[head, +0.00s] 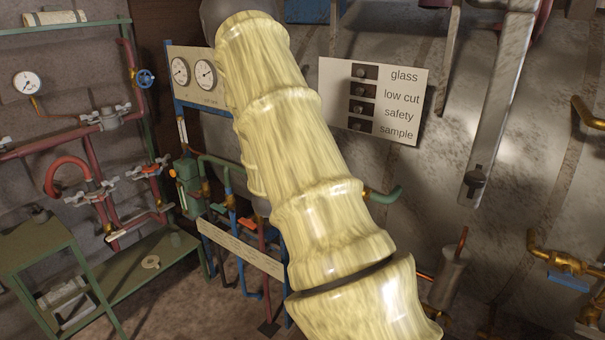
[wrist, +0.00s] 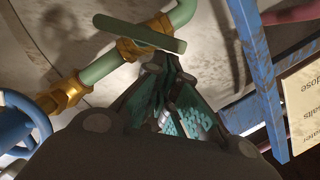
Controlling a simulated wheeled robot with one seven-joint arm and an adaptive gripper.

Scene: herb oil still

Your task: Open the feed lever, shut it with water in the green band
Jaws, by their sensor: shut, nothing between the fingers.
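A green lever (wrist: 140,33) sits on a brass valve (wrist: 135,50) in a green pipe (wrist: 185,10) in the wrist view. No label shows whether it is the feed lever. It lies slanted across the pipe. My gripper (wrist: 168,65) is shut and empty, its tips just below the lever's right end; I cannot tell whether they touch it. In the head view my pale arm hides the gripper and the lever. A green pipe end (head: 384,195) shows right of my arm. I see no readable water level or green band.
A blue handwheel (wrist: 20,120) is at left in the wrist view, a blue post (wrist: 255,60) at right. In the head view, two dials (head: 192,74) and a label board (head: 375,100) flank my arm. A green bench (head: 40,250) stands left.

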